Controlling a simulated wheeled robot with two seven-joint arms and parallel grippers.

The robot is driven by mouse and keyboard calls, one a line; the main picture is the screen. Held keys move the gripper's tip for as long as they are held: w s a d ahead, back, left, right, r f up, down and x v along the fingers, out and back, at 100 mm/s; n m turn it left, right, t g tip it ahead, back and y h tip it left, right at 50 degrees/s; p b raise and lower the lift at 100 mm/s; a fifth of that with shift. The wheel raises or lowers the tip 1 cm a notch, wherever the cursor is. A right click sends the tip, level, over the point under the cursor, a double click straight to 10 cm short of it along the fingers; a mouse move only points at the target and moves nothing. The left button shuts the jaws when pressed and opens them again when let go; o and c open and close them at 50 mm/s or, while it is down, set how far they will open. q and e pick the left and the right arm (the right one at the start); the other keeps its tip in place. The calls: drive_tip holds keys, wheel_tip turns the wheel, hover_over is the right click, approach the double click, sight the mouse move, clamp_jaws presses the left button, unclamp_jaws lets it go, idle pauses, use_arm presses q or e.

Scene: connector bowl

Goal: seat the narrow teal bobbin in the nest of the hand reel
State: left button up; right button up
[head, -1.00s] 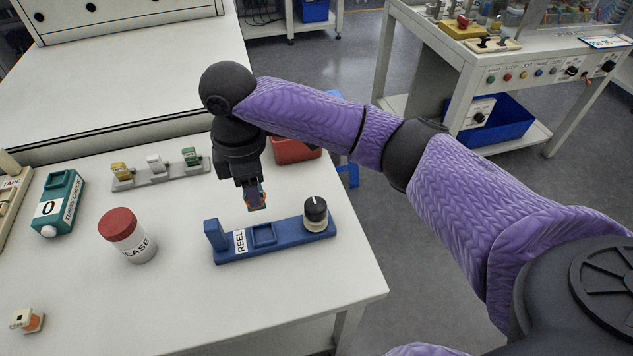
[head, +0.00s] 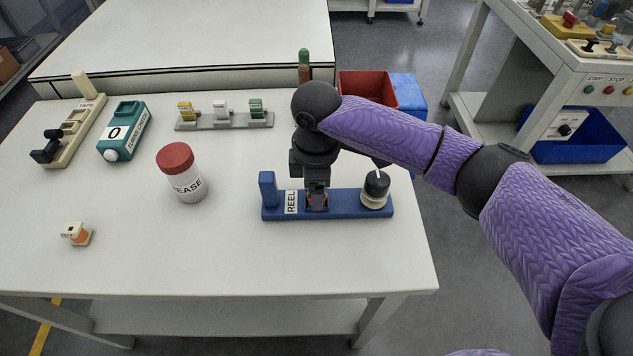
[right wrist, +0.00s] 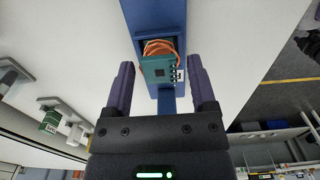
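The blue hand reel (head: 345,209) lies on the white table in the head view, with a REEL label, an upright post at its left end and a black-and-cream knob (head: 376,190) at its right end. The teal bobbin (right wrist: 158,70), wound with orange, stands in the reel's nest in the right wrist view. Whether it is fully down I cannot tell. My right gripper (right wrist: 160,80) is open, with a finger on each side of the bobbin and gaps between. In the head view, the right gripper (head: 317,194) is low over the nest. My left gripper is not in view.
A red-capped jar (head: 183,172) stands left of the reel. A cream-and-orange bobbin (head: 77,234) lies at front left. Behind are a grey rack (head: 225,122), a teal counter block (head: 124,131) and a beige TAPE holder (head: 72,135). The front middle of the table is clear.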

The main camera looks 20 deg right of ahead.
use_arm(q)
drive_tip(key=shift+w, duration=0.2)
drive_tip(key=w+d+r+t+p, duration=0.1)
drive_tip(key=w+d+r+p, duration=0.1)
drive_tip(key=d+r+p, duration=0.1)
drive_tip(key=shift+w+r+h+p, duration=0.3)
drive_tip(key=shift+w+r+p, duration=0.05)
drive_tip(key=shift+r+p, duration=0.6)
use_arm(e)
wheel_tip(320, 180, up, 12)
drive_tip(key=shift+r, duration=0.15)
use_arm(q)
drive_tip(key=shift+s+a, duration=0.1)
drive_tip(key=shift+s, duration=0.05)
